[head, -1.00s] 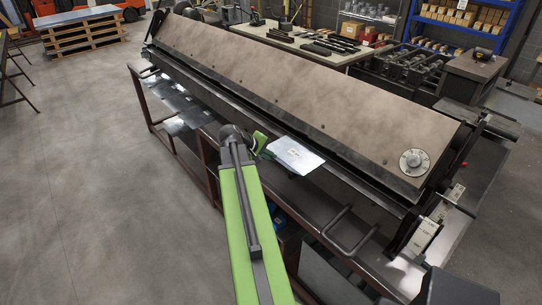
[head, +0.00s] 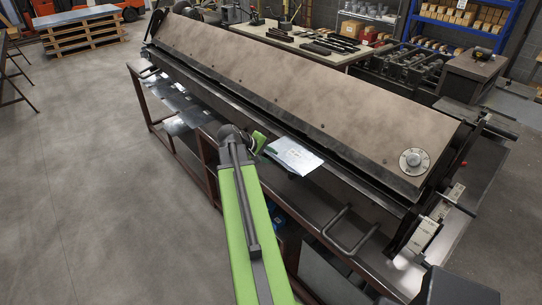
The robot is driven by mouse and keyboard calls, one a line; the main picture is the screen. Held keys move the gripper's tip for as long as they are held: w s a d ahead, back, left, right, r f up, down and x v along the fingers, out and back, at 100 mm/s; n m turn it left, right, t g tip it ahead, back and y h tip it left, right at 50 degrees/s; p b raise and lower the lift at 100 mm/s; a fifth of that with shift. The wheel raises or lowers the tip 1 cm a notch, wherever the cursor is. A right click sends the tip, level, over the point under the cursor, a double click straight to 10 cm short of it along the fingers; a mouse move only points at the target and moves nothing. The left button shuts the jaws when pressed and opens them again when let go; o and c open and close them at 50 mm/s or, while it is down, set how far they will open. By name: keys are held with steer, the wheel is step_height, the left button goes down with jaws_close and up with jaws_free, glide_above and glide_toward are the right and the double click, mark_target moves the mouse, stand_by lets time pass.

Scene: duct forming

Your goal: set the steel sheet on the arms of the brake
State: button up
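The steel sheet (head: 296,157) is a small, bright, flat piece with marks on its face. It lies in front of the brake's long front edge, with something dark under its near side. The brake (head: 300,95) is a long machine with a tan sloping top, running from back left to front right. My gripper (head: 261,145) is at the sheet's left corner, its green part close beside it. The wrist partly hides the fingers, so I cannot tell whether they hold the sheet. The brake's arms under the sheet are not clearly visible.
Several shiny sheet pieces (head: 182,114) lie on the brake's lower shelf at left. A bent handle bar (head: 350,230) sticks out at the front right. A bench with tools (head: 310,42) stands behind. The grey floor (head: 80,190) at left is clear.

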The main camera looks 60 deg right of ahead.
steer(key=p+v, duration=1.1)
steer(key=v, duration=0.6)
steer(key=shift+p, duration=0.3)
steer(key=w+a+f+n+t+y+b, duration=0.1)
steer(key=w+a+f+n+t+b, duration=0.1)
steer(key=w+a+f+b, duration=0.7)
steer(key=w+a+f+n+t+y+b, duration=0.1)
steer(key=w+a+f+n+b, duration=0.1)
steer(key=w+a+f+b, duration=0.7)
steer(key=s+a+f+y+b, duration=0.1)
steer(key=a+f+y, duration=0.1)
steer(key=a, duration=0.7)
steer(key=s+a+f+y+b, duration=0.1)
steer(key=s+a+f+y, duration=0.1)
steer(key=a+f, duration=0.3)
steer(key=s+a+f+y+b, duration=0.1)
steer(key=a+f+y+b, duration=0.1)
steer(key=a, duration=1.2)
steer(key=shift+s+f, duration=0.4)
steer(key=shift+f, duration=0.45)
